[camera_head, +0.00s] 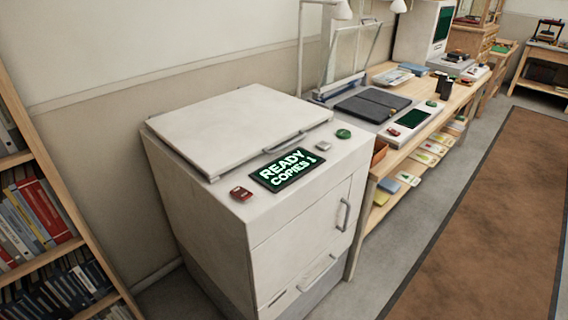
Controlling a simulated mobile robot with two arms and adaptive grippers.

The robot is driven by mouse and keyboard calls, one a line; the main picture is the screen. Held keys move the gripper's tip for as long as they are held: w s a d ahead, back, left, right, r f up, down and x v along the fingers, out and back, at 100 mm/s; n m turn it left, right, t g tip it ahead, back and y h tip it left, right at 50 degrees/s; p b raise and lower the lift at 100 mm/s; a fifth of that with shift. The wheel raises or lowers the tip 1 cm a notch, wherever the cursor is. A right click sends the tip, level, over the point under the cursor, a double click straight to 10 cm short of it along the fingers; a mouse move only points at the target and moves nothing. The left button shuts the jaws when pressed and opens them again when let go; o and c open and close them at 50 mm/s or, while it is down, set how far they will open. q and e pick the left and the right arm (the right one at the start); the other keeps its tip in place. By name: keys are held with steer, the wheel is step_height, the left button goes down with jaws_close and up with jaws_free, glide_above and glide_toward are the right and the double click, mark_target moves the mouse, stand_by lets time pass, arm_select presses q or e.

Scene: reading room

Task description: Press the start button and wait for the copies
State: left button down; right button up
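A white copier (213,217) stands left of the middle against the wall. Its lid (238,122) is down. A dark display (287,169) on its top front edge reads "READY COPIES 1" in green letters. A green button (343,134) sits to the right of the display, with a small light grey button (323,146) beside it. A red button (241,194) sits to the left of the display. I cannot read any label on the buttons. No copies show. Neither of my grippers is in view.
A bookshelf (58,251) stands close on the left. A long wooden table (459,97) to the right of the copier holds a dark flat pad (372,104), a second device with a screen (412,119) and a lamp. The floor (408,232) and brown rug (494,215) are clear.

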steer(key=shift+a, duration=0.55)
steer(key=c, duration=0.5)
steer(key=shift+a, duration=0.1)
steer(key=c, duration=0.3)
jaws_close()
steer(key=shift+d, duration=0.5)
